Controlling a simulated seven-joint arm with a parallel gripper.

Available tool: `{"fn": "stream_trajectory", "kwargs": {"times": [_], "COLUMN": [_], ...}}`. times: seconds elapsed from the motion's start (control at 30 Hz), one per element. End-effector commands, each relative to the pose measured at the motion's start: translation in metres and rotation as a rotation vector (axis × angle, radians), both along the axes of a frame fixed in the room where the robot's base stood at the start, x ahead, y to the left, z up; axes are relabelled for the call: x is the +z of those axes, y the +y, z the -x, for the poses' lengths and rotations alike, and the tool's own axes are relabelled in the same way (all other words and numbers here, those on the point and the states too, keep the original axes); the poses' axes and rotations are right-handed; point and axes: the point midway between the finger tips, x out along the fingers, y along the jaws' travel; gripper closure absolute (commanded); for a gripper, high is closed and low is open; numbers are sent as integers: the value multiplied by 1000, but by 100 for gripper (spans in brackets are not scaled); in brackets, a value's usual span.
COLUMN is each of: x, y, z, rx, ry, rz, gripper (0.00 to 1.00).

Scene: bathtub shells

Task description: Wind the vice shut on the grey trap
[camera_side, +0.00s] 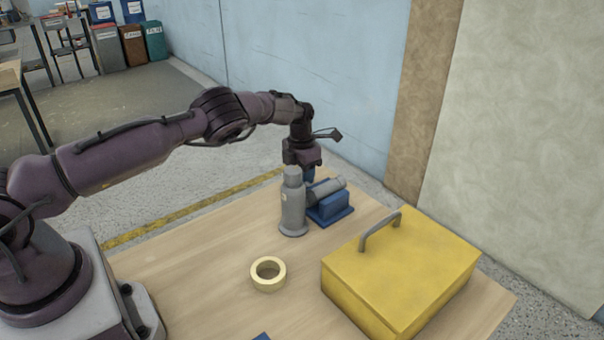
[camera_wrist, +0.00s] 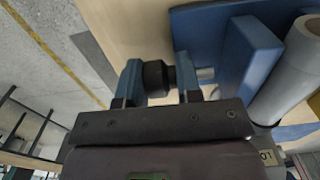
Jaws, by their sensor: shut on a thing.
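The grey trap (camera_side: 292,208) has an upright body and a side pipe slanting over the vice. In the wrist view the trap (camera_wrist: 294,72) lies close beside the jaw plate; I cannot tell whether they touch. My gripper (camera_wrist: 158,80) is shut on the black knob, a blue finger either side. In the side view the trap partly hides my gripper's fingers.
A yellow toolbox (camera_side: 402,272) with a grey handle stands at the right of the table. A pale yellow tape roll (camera_side: 268,274) lies in front of the trap. A bit of something blue (camera_side: 262,337) shows at the bottom edge. The table between is clear.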

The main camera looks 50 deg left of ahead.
Motion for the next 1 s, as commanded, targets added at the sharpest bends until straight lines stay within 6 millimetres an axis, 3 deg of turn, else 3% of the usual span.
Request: {"fn": "stream_trajectory", "kwargs": {"times": [0.03,1.0], "x": [2,4], "y": [10,12], "z": [1,9], "rx": [8,14], "ry": [-19,-478], "rz": [-19,-20], "gripper": [92,92]}}
